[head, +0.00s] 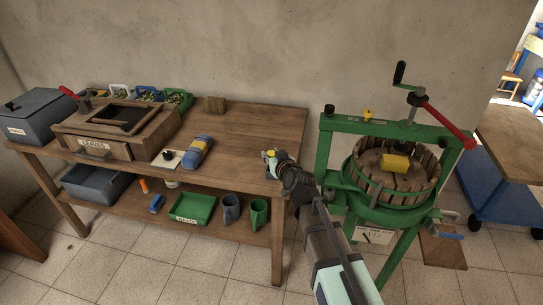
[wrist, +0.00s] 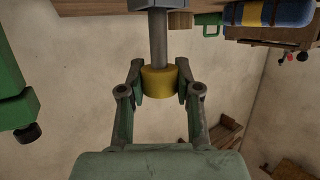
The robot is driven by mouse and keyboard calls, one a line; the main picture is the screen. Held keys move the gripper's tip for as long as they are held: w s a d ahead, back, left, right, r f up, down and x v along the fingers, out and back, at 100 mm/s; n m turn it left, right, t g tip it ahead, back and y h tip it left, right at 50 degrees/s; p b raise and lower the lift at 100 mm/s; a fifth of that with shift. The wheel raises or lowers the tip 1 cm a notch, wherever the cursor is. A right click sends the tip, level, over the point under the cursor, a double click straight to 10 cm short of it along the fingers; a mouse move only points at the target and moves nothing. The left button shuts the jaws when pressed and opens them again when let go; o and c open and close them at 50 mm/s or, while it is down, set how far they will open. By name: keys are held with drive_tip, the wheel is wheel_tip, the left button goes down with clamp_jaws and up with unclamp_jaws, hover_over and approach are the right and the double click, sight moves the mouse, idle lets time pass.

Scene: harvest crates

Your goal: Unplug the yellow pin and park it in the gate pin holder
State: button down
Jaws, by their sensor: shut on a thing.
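My gripper (head: 277,163) is by the right end of the wooden table in the head view. In the wrist view my gripper (wrist: 159,86) is shut on the yellow pin (wrist: 159,76), one finger on each side of its yellow head. A grey shaft runs from the head up to a grey block at the top edge of the wrist view; I cannot tell whether that block is part of the pin. In the head view only a little yellow shows at my fingertips. A small yellow knob (head: 368,114) stands on the green press frame (head: 342,126). I cannot identify the gate pin holder.
The press has a slatted basket (head: 363,180) and a red-handled crank (head: 447,124). The table's right end is mostly clear.

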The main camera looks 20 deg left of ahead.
drive_tip(key=shift+f+b, duration=1.35)
drive_tip(key=shift+b, duration=0.05)
drive_tip(key=c, duration=0.7)
unclamp_jaws()
drive_tip(key=v, duration=0.7)
drive_tip(key=shift+s+d+r, duration=0.1)
drive_tip(key=shift+s+d, duration=0.05)
drive_tip(key=shift+s, duration=0.1)
